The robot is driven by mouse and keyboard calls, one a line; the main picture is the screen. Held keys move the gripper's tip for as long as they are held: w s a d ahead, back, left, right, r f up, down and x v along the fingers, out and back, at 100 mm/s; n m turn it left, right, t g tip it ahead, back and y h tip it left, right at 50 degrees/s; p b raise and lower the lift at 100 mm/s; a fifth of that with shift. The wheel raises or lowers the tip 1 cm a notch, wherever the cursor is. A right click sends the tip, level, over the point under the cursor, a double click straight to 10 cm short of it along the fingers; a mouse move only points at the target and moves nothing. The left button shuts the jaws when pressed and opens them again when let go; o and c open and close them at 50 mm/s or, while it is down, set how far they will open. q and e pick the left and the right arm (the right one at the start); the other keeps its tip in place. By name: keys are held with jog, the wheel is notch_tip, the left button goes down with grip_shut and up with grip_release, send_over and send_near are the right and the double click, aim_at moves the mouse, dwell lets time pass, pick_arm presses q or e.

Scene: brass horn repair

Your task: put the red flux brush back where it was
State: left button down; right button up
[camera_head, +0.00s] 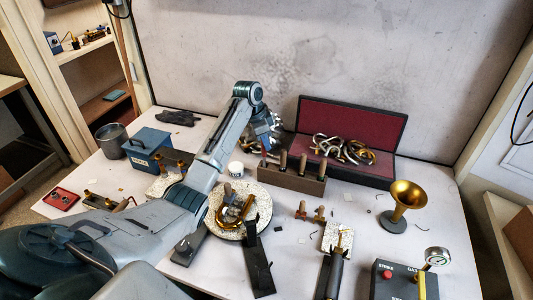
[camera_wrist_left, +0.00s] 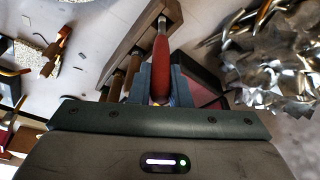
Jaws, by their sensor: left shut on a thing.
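My left gripper (camera_head: 264,145) reaches over the back of the bench, at the left end of a brown wooden tool rack (camera_head: 290,180). In the left wrist view the gripper (camera_wrist_left: 160,85) is shut on the red flux brush (camera_wrist_left: 160,62), with a blue-grey finger on each side of its red handle. The brush's metal end points at the end of the rack (camera_wrist_left: 118,45). I cannot tell whether it sits in a hole or just above. Several wooden-handled tools stand in the rack. My right gripper is not in view.
A red-lined open case (camera_head: 350,122) holding bent tubes stands just behind the rack. Crumpled shiny metal (camera_wrist_left: 275,50) lies close to the gripper. A white jar (camera_head: 235,168), a round speckled plate (camera_head: 252,235) and a brass bell (camera_head: 405,195) stand nearby.

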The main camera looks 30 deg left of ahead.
pick_arm(q)
notch_tip(320, 180, down, 3)
jog(key=shift+p, duration=0.5)
jog(key=shift+a+x, duration=0.2)
jog(key=shift+x, duration=0.95)
jog(key=shift+s, duration=0.1)
jog(key=c, duration=1.4)
grip_release()
jog(key=shift+f, duration=0.1)
jog(key=shift+o, duration=0.2)
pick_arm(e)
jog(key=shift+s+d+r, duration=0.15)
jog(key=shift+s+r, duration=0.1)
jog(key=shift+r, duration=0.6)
pick_arm(q)
jog(key=b+v, duration=0.4)
jog(key=v, duration=0.8)
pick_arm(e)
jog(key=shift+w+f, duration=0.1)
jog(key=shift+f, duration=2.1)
